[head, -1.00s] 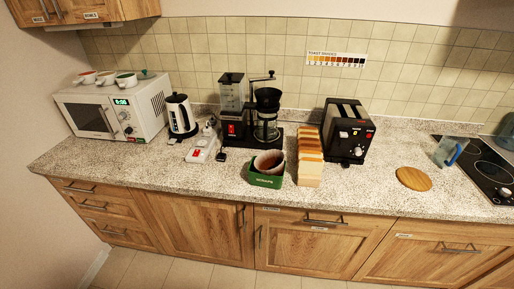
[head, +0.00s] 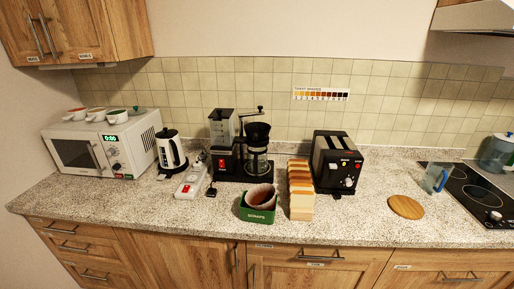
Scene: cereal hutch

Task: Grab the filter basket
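The black filter basket (head: 257,131) sits at the top of the coffee maker (head: 228,160), above its glass carafe (head: 257,162). It is a dark cone with a wide rim. The coffee maker stands against the tiled wall near the middle of the counter. A green box (head: 257,214) in front of it holds brown-and-white paper filters (head: 261,196). Neither of my grippers shows in the head view.
Sliced bread (head: 301,190) and a black toaster (head: 337,163) stand right of the coffee maker. A power strip (head: 190,182), kettle (head: 171,150) and microwave (head: 103,146) stand left. A round wooden board (head: 406,207), blue-handled jug (head: 436,178) and hob (head: 480,193) are at right.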

